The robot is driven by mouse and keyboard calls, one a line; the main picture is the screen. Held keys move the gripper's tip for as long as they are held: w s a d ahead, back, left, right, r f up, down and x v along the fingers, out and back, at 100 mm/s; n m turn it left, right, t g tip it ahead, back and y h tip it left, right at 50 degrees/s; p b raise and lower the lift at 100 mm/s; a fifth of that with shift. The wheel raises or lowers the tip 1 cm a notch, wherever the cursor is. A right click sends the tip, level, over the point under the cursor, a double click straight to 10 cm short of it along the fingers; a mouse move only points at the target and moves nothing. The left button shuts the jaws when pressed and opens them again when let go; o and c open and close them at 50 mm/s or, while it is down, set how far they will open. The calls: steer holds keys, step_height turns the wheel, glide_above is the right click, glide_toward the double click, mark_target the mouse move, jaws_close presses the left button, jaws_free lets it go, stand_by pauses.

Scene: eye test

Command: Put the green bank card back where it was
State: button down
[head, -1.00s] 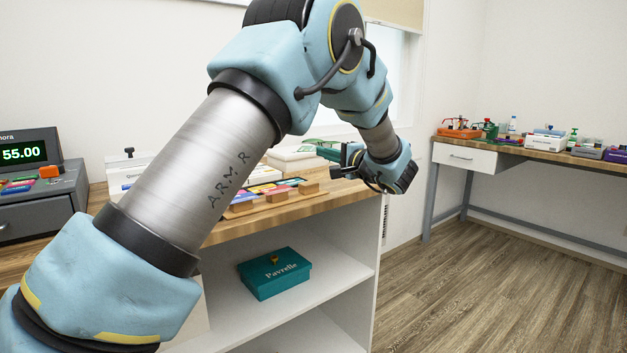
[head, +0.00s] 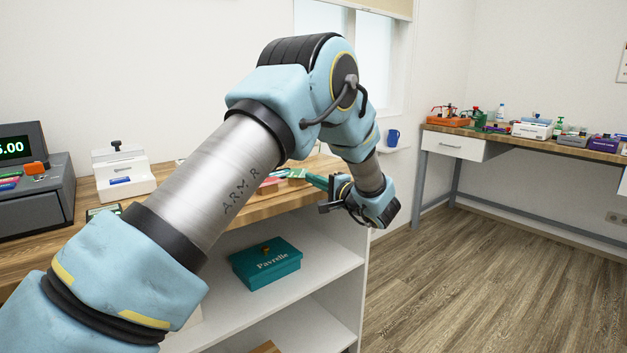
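My gripper (head: 330,196) is at the right front corner of the wooden counter (head: 262,211), its dark fingers pointing left. The fingers stand apart, and I see nothing between them. A green flat thing (head: 316,180) lies just behind and left of the fingers. It is too small and partly covered to tell whether it is the green bank card. Red and pink cards (head: 270,186) show beside a small wooden block (head: 295,177). My arm hides most of that part of the counter.
A cash register (head: 30,190) and a white device (head: 122,172) stand on the counter at left. A teal box (head: 265,263) is on the shelf below. A blue mug (head: 393,138) sits on the sill. A second table (head: 520,143) holds several items at right. The floor between is clear.

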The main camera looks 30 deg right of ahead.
steer(key=shift+f, duration=0.2)
steer(key=c, duration=1.1)
jaws_free()
steer(key=shift+r, duration=0.1)
steer(key=shift+c, duration=0.2)
steer(key=shift+r, duration=0.1)
steer(key=s+d+b, duration=0.2)
steer(key=s, duration=0.9)
steer(key=shift+s+d, duration=0.15)
steer(key=shift+s, duration=0.25)
